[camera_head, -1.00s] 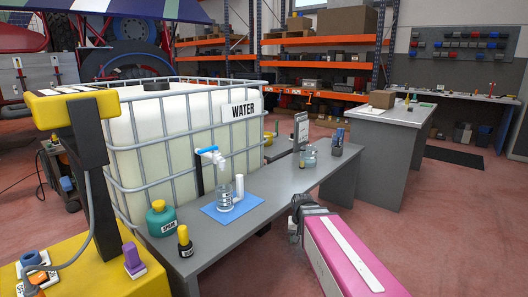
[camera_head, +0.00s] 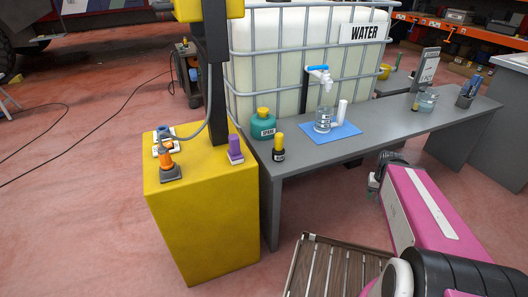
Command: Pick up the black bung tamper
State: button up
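On top of the yellow cabinet (camera_head: 205,215) stands an item with an orange upper part and a dark base (camera_head: 170,172). A purple block on a pale base (camera_head: 235,149) and a blue-topped item on a white base (camera_head: 163,146) stand near it. A small black bottle with a yellow cap (camera_head: 278,154) stands on the grey bench. I cannot tell for sure which is the black bung tamper; the dark-based item is one candidate. My gripper (camera_head: 376,180), at the end of the pink arm, is right of these, near the bench's front edge. Its fingers are too unclear to read.
A dark post rises from the cabinet with a grey cable. On the grey bench (camera_head: 400,124) are a teal bottle (camera_head: 263,125), a blue mat (camera_head: 345,132) with a beaker (camera_head: 323,119), and other containers. The water tank (camera_head: 280,60) stands behind. Red floor is open at left.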

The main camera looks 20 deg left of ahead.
aim_at(278, 153)
jog(key=u, duration=1.25)
